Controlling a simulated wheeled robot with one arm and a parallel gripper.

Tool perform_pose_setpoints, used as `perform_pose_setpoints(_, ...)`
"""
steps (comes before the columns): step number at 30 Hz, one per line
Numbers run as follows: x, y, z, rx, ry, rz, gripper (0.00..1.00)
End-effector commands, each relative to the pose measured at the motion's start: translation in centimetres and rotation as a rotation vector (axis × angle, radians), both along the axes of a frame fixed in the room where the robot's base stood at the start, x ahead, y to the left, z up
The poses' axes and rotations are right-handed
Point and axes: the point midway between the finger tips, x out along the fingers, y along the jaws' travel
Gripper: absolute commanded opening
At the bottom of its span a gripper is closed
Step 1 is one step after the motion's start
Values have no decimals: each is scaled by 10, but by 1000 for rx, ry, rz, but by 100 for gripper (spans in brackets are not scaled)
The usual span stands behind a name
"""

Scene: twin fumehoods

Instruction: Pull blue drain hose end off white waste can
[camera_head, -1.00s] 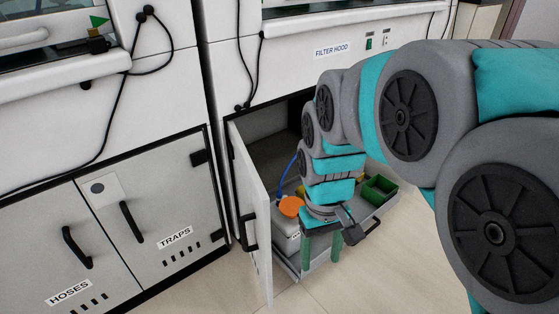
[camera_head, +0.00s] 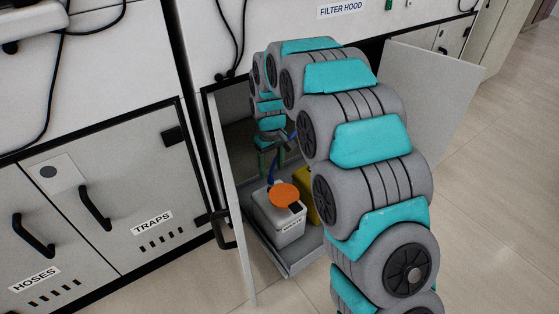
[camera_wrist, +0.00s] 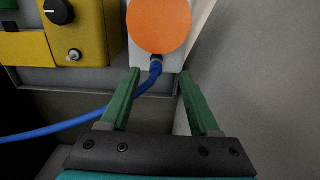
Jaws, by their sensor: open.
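The white waste can (camera_head: 278,222) with an orange round cap (camera_head: 284,195) stands on the pull-out tray inside the open lower cabinet. In the wrist view its orange cap (camera_wrist: 159,24) is at the top centre. The blue drain hose (camera_wrist: 60,128) comes from the left, and its end (camera_wrist: 155,67) meets the can just below the cap. My gripper (camera_wrist: 158,83) is open, with its green fingers on either side of the hose end and can edge. In the head view my gripper (camera_head: 269,160) is behind the can, inside the cabinet. I cannot tell whether a finger touches the hose.
A yellow box (camera_wrist: 68,32) with knobs stands beside the can. The cabinet's left door (camera_head: 232,232) and right door (camera_head: 425,95) are open and flank my arm. The tray edge (camera_head: 300,262) is at the front. Floor is clear at right.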

Motion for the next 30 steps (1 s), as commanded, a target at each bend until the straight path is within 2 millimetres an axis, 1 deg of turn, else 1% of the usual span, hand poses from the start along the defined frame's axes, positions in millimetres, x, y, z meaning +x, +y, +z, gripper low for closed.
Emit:
perform_pose_setpoints(1,4,5,-8,0,1,10,62)
perform_pose_setpoints(5,9,10,-15,1,-3,22,62)
perform_pose_setpoints(11,9,10,-25,1,-2,22,62)
perform_pose_setpoints(14,9,10,-36,1,-3,22,62)
perform_pose_setpoints(21,8,9,-73,0,1,22,62)
perform_pose_setpoints(24,9,9,-84,0,-2,22,62)
perform_pose_setpoints(27,9,9,-90,1,-3,21,62)
perform_pose_setpoints(30,9,9,-92,1,-4,21,62)
